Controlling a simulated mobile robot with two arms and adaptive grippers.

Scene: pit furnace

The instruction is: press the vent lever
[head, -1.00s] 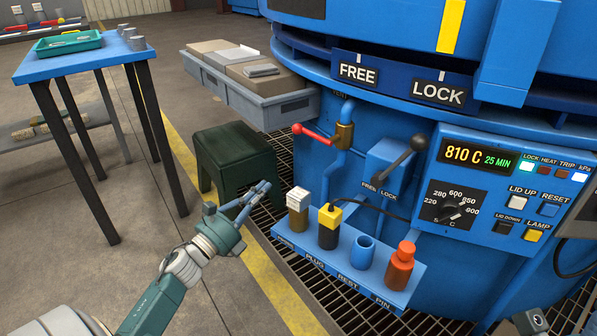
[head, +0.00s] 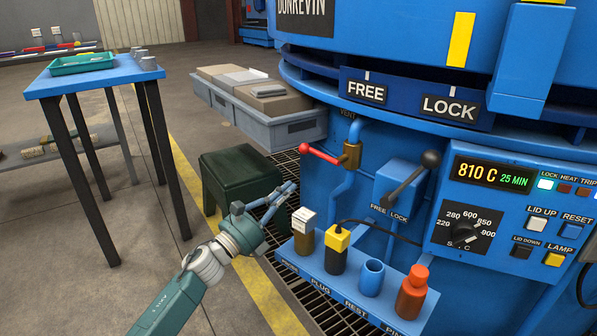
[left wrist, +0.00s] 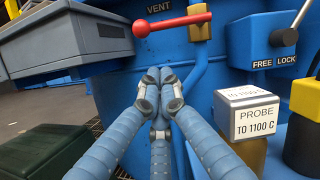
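The vent lever (head: 322,154) is a red handle with a round knob at its left end, on a brass valve (head: 351,156) of a blue pipe under the VENT label. In the left wrist view the lever (left wrist: 172,24) runs level across the top, ahead of and above the fingertips. My left gripper (head: 290,188) is below and slightly left of the lever's knob, apart from it. In the left wrist view its fingers (left wrist: 160,88) are drawn together with nothing between them. My right gripper is not in view.
A shelf with a probe block (head: 303,218), yellow-topped plug (head: 336,246), blue rest cup (head: 371,276) and red-orange pin (head: 412,291) lies right of my gripper. A black-knobbed FREE/LOCK lever (head: 408,178) is further right. A green stool (head: 240,180) and grey bin (head: 265,125) stand behind.

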